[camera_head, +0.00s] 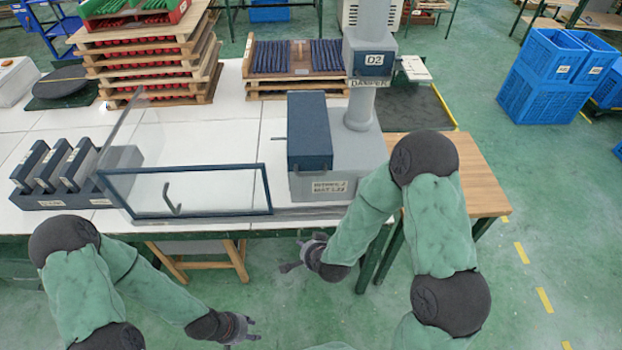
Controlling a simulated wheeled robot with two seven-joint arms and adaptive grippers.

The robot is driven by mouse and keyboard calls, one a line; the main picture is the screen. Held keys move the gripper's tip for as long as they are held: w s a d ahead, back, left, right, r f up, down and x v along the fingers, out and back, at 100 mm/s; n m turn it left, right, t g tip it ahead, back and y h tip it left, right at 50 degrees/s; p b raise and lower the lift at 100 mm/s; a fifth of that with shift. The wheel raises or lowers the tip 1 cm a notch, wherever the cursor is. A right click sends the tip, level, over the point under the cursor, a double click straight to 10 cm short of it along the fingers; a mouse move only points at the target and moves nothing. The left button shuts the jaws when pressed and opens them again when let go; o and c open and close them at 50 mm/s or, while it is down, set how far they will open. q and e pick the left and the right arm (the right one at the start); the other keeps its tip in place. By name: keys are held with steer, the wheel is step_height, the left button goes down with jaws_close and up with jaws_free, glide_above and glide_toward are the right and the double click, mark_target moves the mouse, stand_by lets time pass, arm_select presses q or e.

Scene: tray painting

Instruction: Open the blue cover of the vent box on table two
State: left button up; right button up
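The vent box (325,186) is a grey box with a printed label on its front, standing on the white table. Its dark blue cover (309,130) sits shut on the left part of the box, with a small knob or handle on its left side. A grey column with a D2 sign (374,59) rises behind it. My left gripper (252,329) is low in front of the table, empty, its fingers apart. My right gripper (289,255) is just before the table's front edge, below the box, empty, its fingers apart. Neither touches the cover.
A clear-panelled case (188,168) with a handle stands left of the box. A dark rack (62,202) with upright blocks is at far left. Stacked wooden trays (150,60) stand behind. A wooden side table (470,170) adjoins at right; open floor lies beyond.

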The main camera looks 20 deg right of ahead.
steer(key=w+d+r+m+t+h+b, duration=0.1)
steer(key=w+r+m+t+h+b, duration=0.1)
steer(key=w+r+m+t, duration=0.45)
steer(key=m+t+h+b, duration=0.1)
steer(key=m+h, duration=0.2)
steer(key=m, duration=0.1)
glide_toward(311, 175)
steer(key=b+x, duration=0.1)
steer(key=x, duration=0.6)
steer(key=b+x, duration=0.1)
steer(key=x, duration=0.2)
steer(key=shift+w+d+f+b, duration=0.1)
steer(key=shift+w+f+b, duration=0.2)
steer(key=shift+f, duration=0.15)
jaws_close()
